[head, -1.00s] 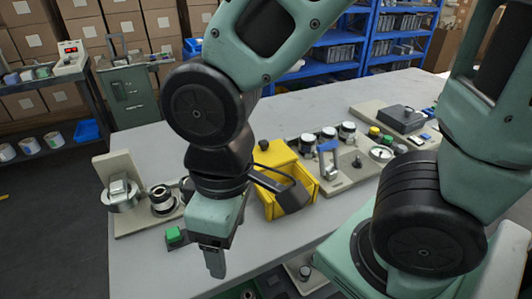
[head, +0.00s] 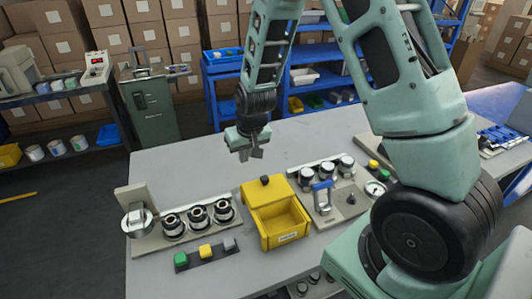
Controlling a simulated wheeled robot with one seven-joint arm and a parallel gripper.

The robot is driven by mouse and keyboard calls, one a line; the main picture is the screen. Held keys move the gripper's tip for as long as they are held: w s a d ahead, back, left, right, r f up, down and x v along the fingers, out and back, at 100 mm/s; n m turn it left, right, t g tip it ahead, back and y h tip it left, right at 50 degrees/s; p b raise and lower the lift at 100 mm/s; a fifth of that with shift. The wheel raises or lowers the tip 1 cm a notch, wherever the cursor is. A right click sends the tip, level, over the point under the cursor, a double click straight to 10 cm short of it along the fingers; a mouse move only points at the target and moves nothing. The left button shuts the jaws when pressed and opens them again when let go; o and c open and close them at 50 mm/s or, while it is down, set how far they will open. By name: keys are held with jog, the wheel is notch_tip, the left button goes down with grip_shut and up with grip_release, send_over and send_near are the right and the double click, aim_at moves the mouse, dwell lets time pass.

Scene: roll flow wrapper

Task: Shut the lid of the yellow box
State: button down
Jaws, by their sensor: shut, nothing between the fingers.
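The yellow box (head: 283,241) stands on the grey table, near its middle. Its yellow lid (head: 256,194), with a black knob (head: 265,180), is at the far side of the box. The lid is open: the hollow inside shows toward the front, and I cannot make out anything in it. My gripper (head: 249,156) is shut and empty. It is beyond the box and a little to its left in the picture, in the air and apart from the lid.
Left of the box is a beige fixture (head: 188,235) with several round metal parts, and a strip with green, yellow and grey buttons (head: 206,252). The table behind the box is clear.

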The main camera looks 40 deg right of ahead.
jog(key=m+h+p, duration=0.1)
send_over(267, 187)
jog(key=w+d, duration=0.1)
jog(key=w, duration=0.3)
jog(key=f, duration=0.1)
notch_tip(267, 187, down, 9)
jog(key=p, duration=0.5)
jog(key=shift+w, duration=0.15)
jog(key=shift+s+a+f+p, duration=0.15)
jog(key=shift+s+f+p, duration=0.05)
jog(key=shift+s+p, duration=0.25)
